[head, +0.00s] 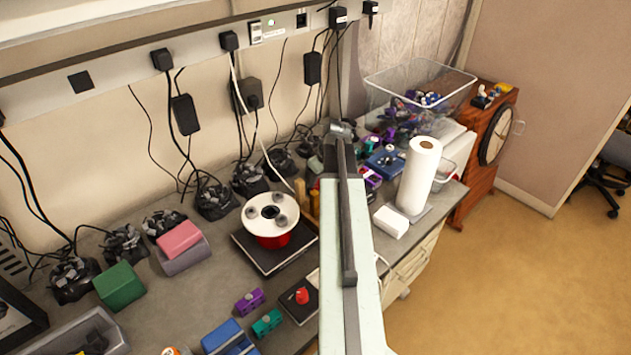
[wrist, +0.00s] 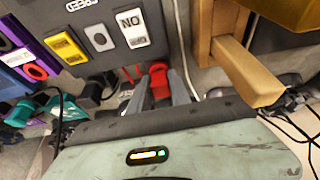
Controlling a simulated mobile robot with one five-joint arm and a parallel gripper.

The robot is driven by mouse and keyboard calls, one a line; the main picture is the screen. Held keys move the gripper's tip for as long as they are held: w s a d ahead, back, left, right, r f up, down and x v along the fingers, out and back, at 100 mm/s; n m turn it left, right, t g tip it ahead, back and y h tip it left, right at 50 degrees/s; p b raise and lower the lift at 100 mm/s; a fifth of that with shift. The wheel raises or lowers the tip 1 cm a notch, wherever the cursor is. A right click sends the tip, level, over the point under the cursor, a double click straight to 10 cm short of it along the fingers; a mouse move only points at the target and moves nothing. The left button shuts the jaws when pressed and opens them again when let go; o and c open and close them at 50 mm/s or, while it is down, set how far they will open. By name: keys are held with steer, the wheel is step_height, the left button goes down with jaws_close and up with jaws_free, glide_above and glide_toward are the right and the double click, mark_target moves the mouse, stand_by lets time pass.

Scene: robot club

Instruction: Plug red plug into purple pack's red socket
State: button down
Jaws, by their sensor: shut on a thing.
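In the wrist view, my gripper (wrist: 156,92) has its two grey fingers closed on a red plug (wrist: 159,78), which sits between their tips. The fingers hide part of the plug. A purple pack (wrist: 14,52) is at the left edge of the wrist view, partly cut off. Its red socket (wrist: 37,72), a red square with a dark ring, faces the camera. The plug is to the right of the socket and apart from it. In the head view, my arm runs up the middle, and I cannot make out my gripper's fingers.
A dark panel (wrist: 108,32) with yellow, grey and white parts is beside the pack. A wooden post (wrist: 245,70) stands right of my gripper. On the bench are a red-and-white spool (head: 270,230), a paper roll (head: 418,175) and a clear bin (head: 420,85).

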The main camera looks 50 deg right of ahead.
steer(key=shift+r+p, duration=0.85)
steer(key=shift+r, duration=0.1)
steer(key=shift+r+p, duration=1.75)
steer(key=shift+f, duration=0.1)
